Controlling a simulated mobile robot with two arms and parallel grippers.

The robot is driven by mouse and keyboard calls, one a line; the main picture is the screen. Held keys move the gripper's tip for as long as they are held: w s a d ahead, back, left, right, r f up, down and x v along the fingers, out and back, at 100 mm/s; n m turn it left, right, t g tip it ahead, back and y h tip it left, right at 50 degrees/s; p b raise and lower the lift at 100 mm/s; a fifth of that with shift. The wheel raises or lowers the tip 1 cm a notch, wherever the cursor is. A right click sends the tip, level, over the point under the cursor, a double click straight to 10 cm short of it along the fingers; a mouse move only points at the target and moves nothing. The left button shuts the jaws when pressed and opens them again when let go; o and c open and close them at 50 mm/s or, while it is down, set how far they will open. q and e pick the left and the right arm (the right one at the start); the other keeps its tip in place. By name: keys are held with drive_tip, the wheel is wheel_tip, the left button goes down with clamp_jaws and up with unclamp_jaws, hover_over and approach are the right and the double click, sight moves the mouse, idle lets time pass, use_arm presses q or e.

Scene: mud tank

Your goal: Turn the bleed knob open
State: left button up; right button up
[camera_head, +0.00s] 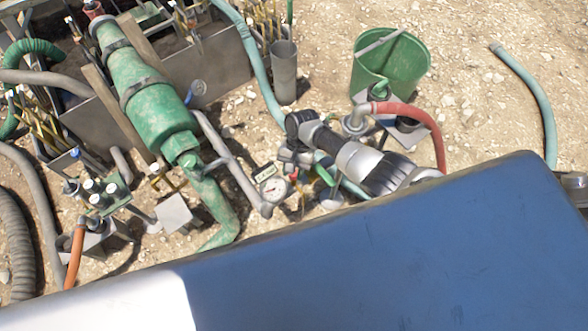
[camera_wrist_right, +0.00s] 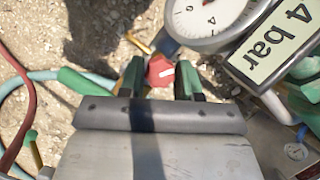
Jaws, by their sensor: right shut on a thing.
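The bleed knob (camera_wrist_right: 158,72) is small and red with a white mark, seen in the right wrist view below the gauge. My right gripper (camera_wrist_right: 160,76) has one dark green-tipped finger on each side of it and is shut on it. In the head view my right gripper (camera_head: 287,160) is at the pipework beside the gauge, and only a small red bit of the knob (camera_head: 293,175) shows. The white dial gauge (camera_head: 274,188) also shows in the right wrist view (camera_wrist_right: 206,16), partly cut off. My left gripper is not in view.
A "4 bar" sign (camera_wrist_right: 275,52) sits close to the right finger. A large green pump cylinder (camera_head: 150,92) lies left of the gauge. A red hose (camera_head: 425,117) arches near my right arm. A green bucket (camera_head: 405,65) stands behind. Gravel at the upper right is mostly open.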

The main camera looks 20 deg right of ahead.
idle(0.4)
drive_tip(key=o, duration=0.9)
drive_tip(key=shift+r, duration=0.15)
drive_tip(key=p+v, duration=0.2)
drive_tip(key=v, duration=0.8)
drive_tip(key=shift+w+r, duration=0.15)
drive_tip(key=shift+r, duration=0.1)
